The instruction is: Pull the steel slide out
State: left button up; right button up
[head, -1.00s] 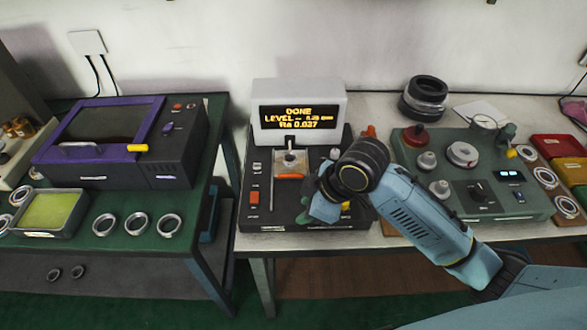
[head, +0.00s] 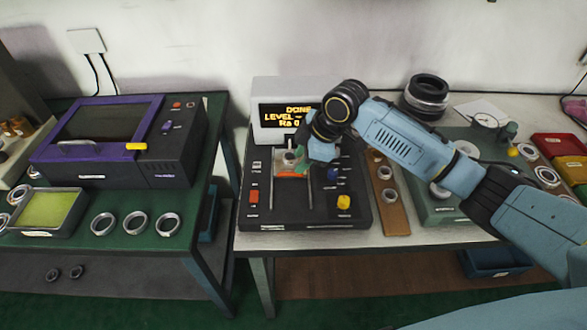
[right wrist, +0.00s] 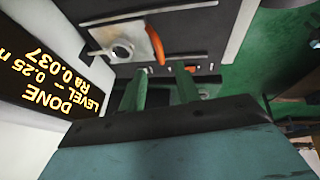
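The steel slide (head: 282,158) sits in the dark measuring unit (head: 265,212), below its display (head: 278,118). Its orange handle (head: 290,175) faces the front. In the right wrist view the slide (right wrist: 105,35) is a pale plate with a round piece on it, and the orange handle (right wrist: 154,42) stands at its edge. My right gripper (right wrist: 161,70) has its two green fingers apart with nothing between them, just short of the handle. In the head view my right wrist partly covers the display and the slide's right side. My left gripper is out of view.
A red switch (head: 253,196), a blue knob (head: 332,174) and a yellow knob (head: 344,201) stand on the unit. A wooden ring board (head: 391,215) and a green instrument (head: 440,210) are to the right. A purple-framed machine (head: 115,145) stands on the left table.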

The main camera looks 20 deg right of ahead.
aim_at(290, 173)
jog(key=x, duration=0.5)
jog(key=shift+f, duration=0.2)
grip_shut()
